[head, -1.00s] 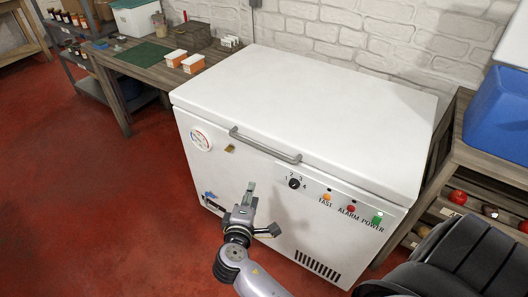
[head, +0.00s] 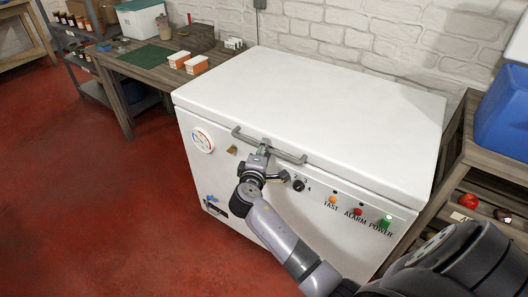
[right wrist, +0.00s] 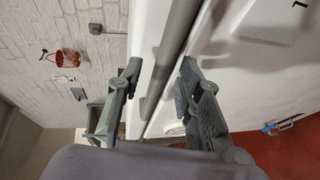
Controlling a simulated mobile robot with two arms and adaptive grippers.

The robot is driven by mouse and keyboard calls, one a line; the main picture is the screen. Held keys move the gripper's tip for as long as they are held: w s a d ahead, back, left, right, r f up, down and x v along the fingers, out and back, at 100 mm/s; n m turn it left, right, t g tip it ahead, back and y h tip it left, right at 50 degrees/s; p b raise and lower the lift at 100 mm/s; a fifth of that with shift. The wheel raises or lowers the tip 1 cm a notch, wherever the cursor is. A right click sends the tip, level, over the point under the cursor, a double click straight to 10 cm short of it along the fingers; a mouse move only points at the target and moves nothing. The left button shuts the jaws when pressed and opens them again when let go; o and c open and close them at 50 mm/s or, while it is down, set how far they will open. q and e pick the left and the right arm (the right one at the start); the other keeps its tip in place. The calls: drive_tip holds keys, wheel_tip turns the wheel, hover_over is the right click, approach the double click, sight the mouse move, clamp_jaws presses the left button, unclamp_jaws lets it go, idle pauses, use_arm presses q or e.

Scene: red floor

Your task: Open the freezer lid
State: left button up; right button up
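The white chest freezer (head: 230,185) stands against the wall with its lid (head: 320,110) down. A grey bar handle (head: 245,137) runs along the lid's front edge. My right gripper (head: 264,147) is at the middle of this handle and hides part of it. In the right wrist view, the handle (right wrist: 172,55) passes between the two fingers of my right gripper (right wrist: 161,75). The fingers are open, one on each side of the bar, with visible gaps. My left gripper is not in view.
A wooden table (head: 140,68) with orange-and-white boxes (head: 197,64) and a green mat stands left of the freezer. A wooden shelf (head: 480,160) with a blue container (head: 505,105) stands close on the right. Red floor (head: 90,210) is clear at front left.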

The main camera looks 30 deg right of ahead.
drive_tip(key=shift+x, duration=0.9)
drive_tip(key=shift+c, duration=0.2)
clamp_jaws()
